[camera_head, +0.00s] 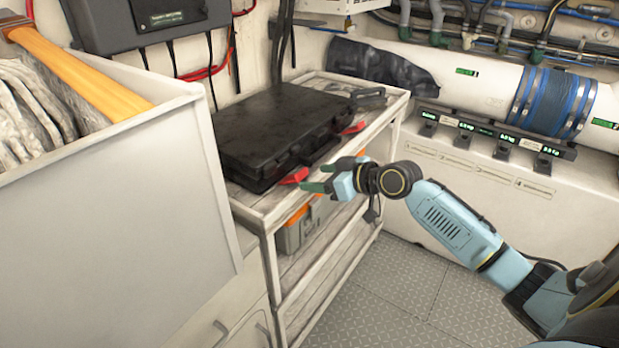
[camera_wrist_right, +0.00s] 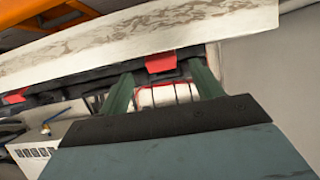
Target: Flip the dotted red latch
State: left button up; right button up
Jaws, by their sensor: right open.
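A closed black case (camera_head: 285,130) lies flat on the top shelf, with two red latches along its front edge. The nearer red latch (camera_head: 295,176) is at the case's left front; the farther red latch (camera_head: 353,128) is toward its right end. I cannot make out dots on either. My right gripper (camera_head: 322,177) is open and empty, in front of the case beside the nearer latch. In the right wrist view, a red latch (camera_wrist_right: 160,63) shows just beyond and between the open fingers (camera_wrist_right: 161,78); another red latch (camera_wrist_right: 14,97) is at the left edge. My left gripper is not in view.
The shelf unit (camera_head: 262,218) has a raised rim and a grey and orange box (camera_head: 300,228) below. A white bin (camera_head: 110,215) with rope and a wooden handle stands left. A white pipe (camera_head: 480,85) runs behind. The grey floor (camera_head: 420,295) is clear.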

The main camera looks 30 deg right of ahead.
aim_at(304, 177)
jog(key=shift+x, duration=1.75)
